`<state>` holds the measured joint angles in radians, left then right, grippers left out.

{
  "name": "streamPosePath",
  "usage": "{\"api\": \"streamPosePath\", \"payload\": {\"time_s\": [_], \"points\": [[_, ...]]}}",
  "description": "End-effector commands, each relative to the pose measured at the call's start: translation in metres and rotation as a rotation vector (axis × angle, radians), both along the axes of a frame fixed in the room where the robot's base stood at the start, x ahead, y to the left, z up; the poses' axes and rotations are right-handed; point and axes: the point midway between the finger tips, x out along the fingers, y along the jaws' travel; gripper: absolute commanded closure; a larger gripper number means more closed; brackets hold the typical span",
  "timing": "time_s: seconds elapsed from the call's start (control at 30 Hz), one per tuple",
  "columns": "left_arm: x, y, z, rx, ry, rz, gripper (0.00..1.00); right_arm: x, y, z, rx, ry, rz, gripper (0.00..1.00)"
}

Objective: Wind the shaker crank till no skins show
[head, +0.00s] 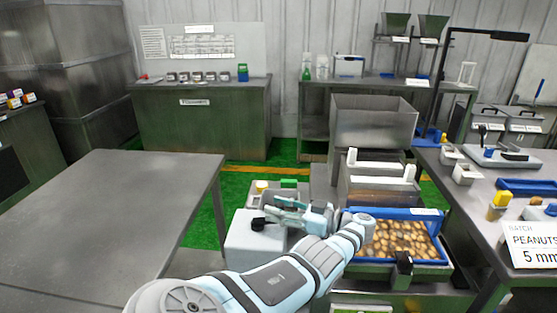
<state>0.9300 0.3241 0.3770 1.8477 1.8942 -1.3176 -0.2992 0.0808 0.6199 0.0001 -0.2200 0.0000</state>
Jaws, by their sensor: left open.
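The shaker tray (435,216) has a blue frame and stands right of center. Brown and tan pieces (398,238) cover its screen; I cannot tell skins from nuts at this size. A light grey box (250,247) stands to the left of the tray, with a black knob (258,224) on it that may be the crank's handle. My left gripper (276,207) is open, its fingers pointing left just above and beside the knob. I cannot tell whether they touch it. My left forearm hides the space between box and tray. My right gripper is not in view.
A steel hopper (372,122) stands behind the tray. A bare steel table (105,215) lies at left. A bench on the right holds a scale (500,157), blue trays and a peanut batch sign (535,243). Green floor (205,222) shows between the left table and the machine.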

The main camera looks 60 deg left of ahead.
Motion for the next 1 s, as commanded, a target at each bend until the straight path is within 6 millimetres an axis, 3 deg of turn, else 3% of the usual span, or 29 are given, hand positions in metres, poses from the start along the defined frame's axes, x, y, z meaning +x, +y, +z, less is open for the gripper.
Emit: {"api": "streamPosePath", "payload": {"time_s": [0.27,0.5,0.6,0.87,1.0], "points": [[0.000,0.001,0.021,0.004,-0.004,-0.001,0.59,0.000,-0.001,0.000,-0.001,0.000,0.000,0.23],[0.000,0.001,0.081,0.001,-0.004,0.000,0.59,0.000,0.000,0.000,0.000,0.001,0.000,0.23],[0.000,0.001,0.095,0.000,-0.002,0.000,0.59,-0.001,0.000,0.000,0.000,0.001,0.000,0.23],[0.000,0.001,0.100,-0.001,0.001,0.001,0.59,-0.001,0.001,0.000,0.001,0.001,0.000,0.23],[0.007,0.004,0.102,0.063,0.000,-0.057,0.80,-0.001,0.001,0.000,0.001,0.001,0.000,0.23]]}}
